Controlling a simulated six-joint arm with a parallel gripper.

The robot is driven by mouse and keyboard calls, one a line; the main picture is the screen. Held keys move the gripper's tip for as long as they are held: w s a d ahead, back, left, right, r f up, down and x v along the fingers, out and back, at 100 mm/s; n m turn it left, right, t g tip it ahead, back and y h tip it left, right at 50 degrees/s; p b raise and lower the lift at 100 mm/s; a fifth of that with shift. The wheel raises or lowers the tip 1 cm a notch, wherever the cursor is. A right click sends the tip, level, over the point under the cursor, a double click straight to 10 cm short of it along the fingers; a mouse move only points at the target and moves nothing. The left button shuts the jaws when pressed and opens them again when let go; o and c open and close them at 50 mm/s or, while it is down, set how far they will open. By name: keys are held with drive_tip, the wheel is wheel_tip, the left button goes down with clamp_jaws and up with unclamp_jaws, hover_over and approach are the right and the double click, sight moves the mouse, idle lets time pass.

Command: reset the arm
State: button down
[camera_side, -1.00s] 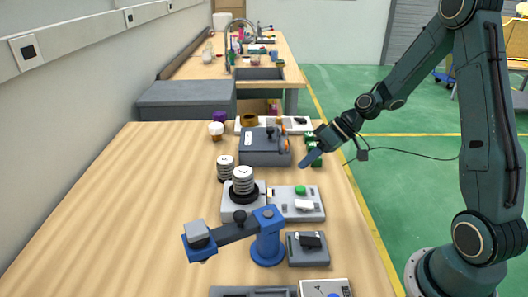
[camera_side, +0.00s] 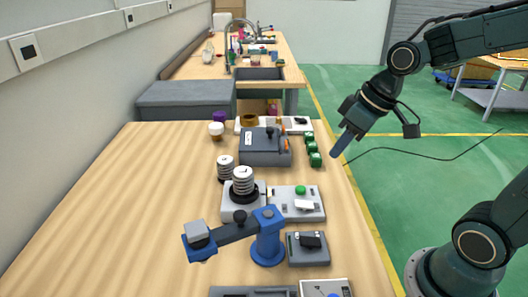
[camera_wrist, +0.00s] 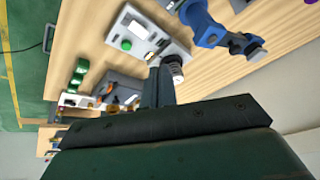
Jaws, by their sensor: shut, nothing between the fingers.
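My gripper (camera_side: 341,143) hangs at the right edge of the wooden table, pointing down and left. It is shut and holds nothing. In the wrist view my gripper's fingers (camera_wrist: 158,82) are together in front of the table and devices. My arm reaches in from the right, with the elbow at the upper right of the side view.
Several green blocks (camera_side: 315,159) stand near the table's right edge, close to my gripper. A grey box device (camera_side: 262,147), stacked weights (camera_side: 243,182), a green-button panel (camera_side: 300,190) and a blue arm-like device (camera_side: 267,240) stand on the table (camera_side: 120,215). The table's left side is clear.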

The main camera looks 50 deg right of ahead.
drive_tip(key=s+r+m+t+h, duration=0.1)
drive_tip(key=s+r, duration=0.3)
drive_tip(key=s, duration=0.7)
drive_tip(key=shift+m+h, duration=0.5)
